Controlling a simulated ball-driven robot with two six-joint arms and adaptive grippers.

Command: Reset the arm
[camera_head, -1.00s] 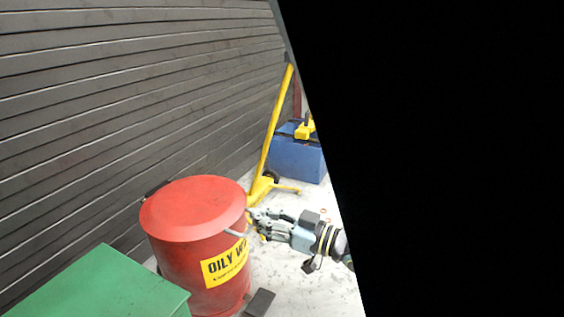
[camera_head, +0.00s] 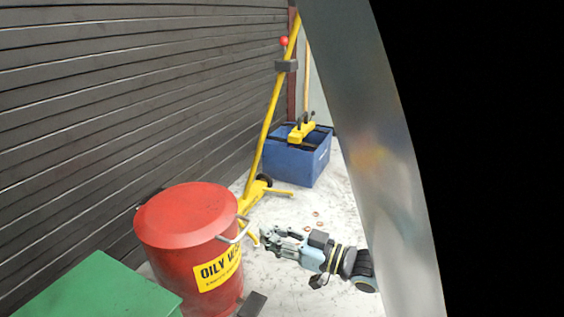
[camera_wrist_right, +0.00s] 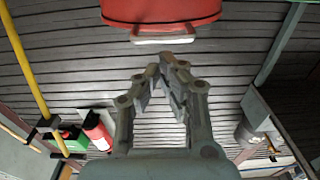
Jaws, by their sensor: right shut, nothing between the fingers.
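My right gripper (camera_head: 270,238) is shut and empty, held to the right of the red oily-waste can (camera_head: 186,215) and apart from its grey handle (camera_head: 236,232). In the right wrist view the gripper's fingers (camera_wrist_right: 162,62) meet at the tips. The can's red edge (camera_wrist_right: 160,10) and the pale handle (camera_wrist_right: 163,38) lie just beyond them. My left gripper is in neither view.
A green box (camera_head: 95,290) stands at the front left. A yellow lifting frame (camera_head: 268,120) and a blue bin (camera_head: 297,165) stand behind. A slatted wall (camera_head: 120,95) closes the left. A grey curved surface (camera_head: 385,170) and blackness hide the right.

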